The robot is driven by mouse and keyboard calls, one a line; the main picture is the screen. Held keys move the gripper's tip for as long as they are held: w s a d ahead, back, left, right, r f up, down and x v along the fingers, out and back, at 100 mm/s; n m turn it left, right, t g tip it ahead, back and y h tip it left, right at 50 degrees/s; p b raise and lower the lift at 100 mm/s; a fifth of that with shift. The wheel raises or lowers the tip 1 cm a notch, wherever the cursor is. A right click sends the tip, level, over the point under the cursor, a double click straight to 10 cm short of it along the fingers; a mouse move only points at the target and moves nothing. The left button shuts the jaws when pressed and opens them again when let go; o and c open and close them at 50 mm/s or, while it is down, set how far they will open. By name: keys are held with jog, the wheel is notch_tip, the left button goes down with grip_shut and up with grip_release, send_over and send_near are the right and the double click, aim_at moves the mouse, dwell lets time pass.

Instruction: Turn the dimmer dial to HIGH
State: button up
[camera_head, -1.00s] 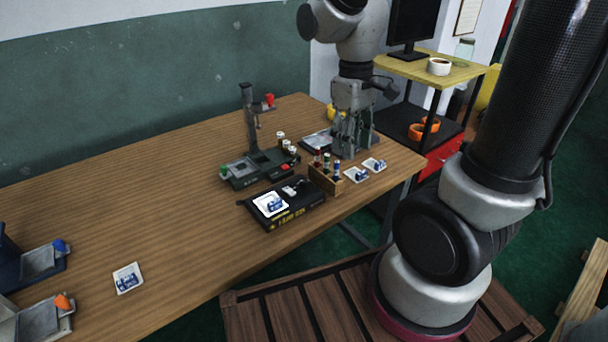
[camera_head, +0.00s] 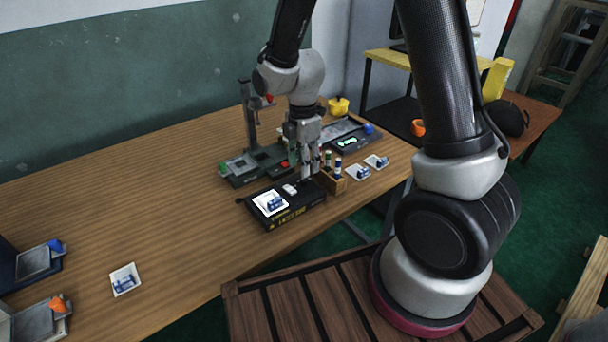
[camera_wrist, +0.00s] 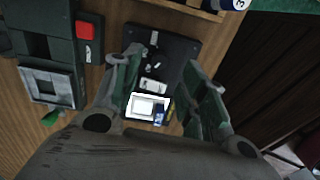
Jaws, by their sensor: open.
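The black light box (camera_head: 300,213) sits near the front edge of the wooden table, with a lit white panel at its left end. It also shows in the wrist view (camera_wrist: 181,48). A small dark dial (camera_wrist: 153,61) with a pale mark beside it stands on its top; its labels are too small to read. My gripper (camera_head: 309,177) is above the right end of the box, pointing down, and hides the dial in the head view. In the wrist view my gripper (camera_wrist: 161,62) is open and empty, its fingers to either side of the dial.
A wooden rack (camera_head: 334,181) with small bottles stands close to the right of my gripper. A dark green splicer-like device (camera_head: 250,165) with a post and red button is behind the box. Small white trays (camera_head: 358,172) lie to the right. The table's left middle is clear.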

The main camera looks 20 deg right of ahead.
aim_at(304, 182)
jog(key=shift+s+f, duration=0.1)
jog(key=shift+f, duration=2.3)
grip_shut()
